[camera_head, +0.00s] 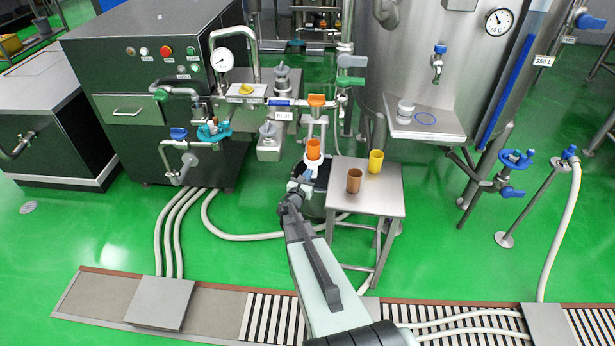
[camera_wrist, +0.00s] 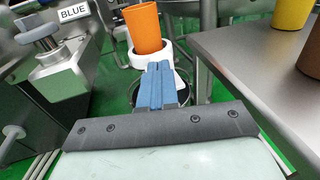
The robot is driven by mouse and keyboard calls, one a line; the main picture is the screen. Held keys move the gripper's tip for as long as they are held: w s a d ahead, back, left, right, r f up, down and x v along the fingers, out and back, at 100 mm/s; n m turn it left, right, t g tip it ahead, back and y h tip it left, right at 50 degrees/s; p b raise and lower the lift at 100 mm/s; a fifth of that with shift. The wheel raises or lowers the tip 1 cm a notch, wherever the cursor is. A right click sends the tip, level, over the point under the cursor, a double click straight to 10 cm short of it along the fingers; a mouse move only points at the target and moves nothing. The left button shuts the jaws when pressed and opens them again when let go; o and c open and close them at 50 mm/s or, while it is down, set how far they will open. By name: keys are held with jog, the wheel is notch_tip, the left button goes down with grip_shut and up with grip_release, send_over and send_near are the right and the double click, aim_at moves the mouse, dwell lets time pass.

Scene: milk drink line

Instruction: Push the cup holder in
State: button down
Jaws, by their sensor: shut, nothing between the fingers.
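The cup holder (camera_head: 313,161) is a white ring in front of the pipework, below the orange-handled valve. An orange cup (camera_head: 313,149) stands in it. In the wrist view, the white holder (camera_wrist: 165,52) and the orange cup (camera_wrist: 142,28) show just beyond my fingertips. My gripper (camera_head: 305,178) is on the near side of the holder, its blue fingers (camera_wrist: 159,70) shut together with nothing between them. The fingertips are very close to the holder's near side; I cannot tell whether they touch. The fingers hide part of the holder's lower side.
A steel table (camera_head: 385,196) stands close on the right with a brown cup (camera_head: 354,180) and a yellow cup (camera_head: 375,161). A clamp-like steel fitting (camera_wrist: 45,42) and a "BLUE" label (camera_wrist: 73,13) are at left. A large tank (camera_head: 440,70) stands behind on the right.

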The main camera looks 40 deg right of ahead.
aim_at(309, 155)
jog(key=w+d, duration=1)
jog(key=shift+w, duration=0.1)
jog(key=shift+x, duration=0.75)
jog(key=shift+w+r, duration=0.2)
jog(key=shift+w, duration=0.05)
jog(key=v, duration=1.5)
jog(key=shift+s+f, duration=0.15)
jog(key=shift+f, duration=0.1)
